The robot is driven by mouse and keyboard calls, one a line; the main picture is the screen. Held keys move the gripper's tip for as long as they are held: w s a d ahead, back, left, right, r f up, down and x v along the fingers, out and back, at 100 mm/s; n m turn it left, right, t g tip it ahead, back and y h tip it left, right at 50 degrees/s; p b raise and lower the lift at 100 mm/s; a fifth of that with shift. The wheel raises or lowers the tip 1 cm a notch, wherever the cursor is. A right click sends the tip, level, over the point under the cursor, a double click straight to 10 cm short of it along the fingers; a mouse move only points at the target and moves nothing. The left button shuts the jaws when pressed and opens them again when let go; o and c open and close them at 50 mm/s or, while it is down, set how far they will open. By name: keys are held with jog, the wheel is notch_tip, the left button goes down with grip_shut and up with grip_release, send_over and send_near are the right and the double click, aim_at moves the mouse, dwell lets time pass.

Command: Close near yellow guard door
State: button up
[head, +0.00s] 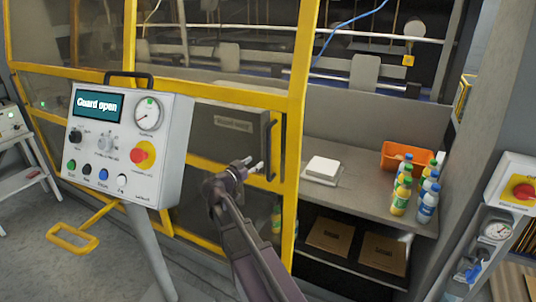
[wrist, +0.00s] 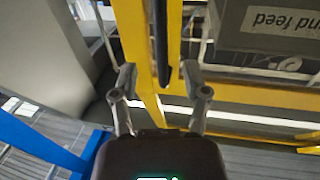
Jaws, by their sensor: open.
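The near yellow guard door (head: 297,90) stands in the middle of the head view, with clear panes and a grey lower panel. The bay to the right of its edge post is uncovered. Its dark vertical handle (head: 268,148) is beside that post. My gripper (head: 256,165) is open in front of the lower panel, close to the handle. In the wrist view the open fingers of my gripper (wrist: 161,80) have the dark handle (wrist: 161,45) and a yellow door bar (wrist: 134,40) between them in the picture. I cannot tell whether they touch.
A control box (head: 125,145) reading "Guard open" stands at left, with a yellow pedal guard (head: 73,238) below. The bay shelf holds a white block (head: 322,168), an orange bin (head: 398,155) and several bottles (head: 428,205). Cartons (head: 330,235) lie below. A grey column stands right.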

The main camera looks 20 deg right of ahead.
jog(key=x, duration=0.8)
jog(key=shift+d, duration=0.35)
jog(key=shift+w, duration=0.15)
grip_shut()
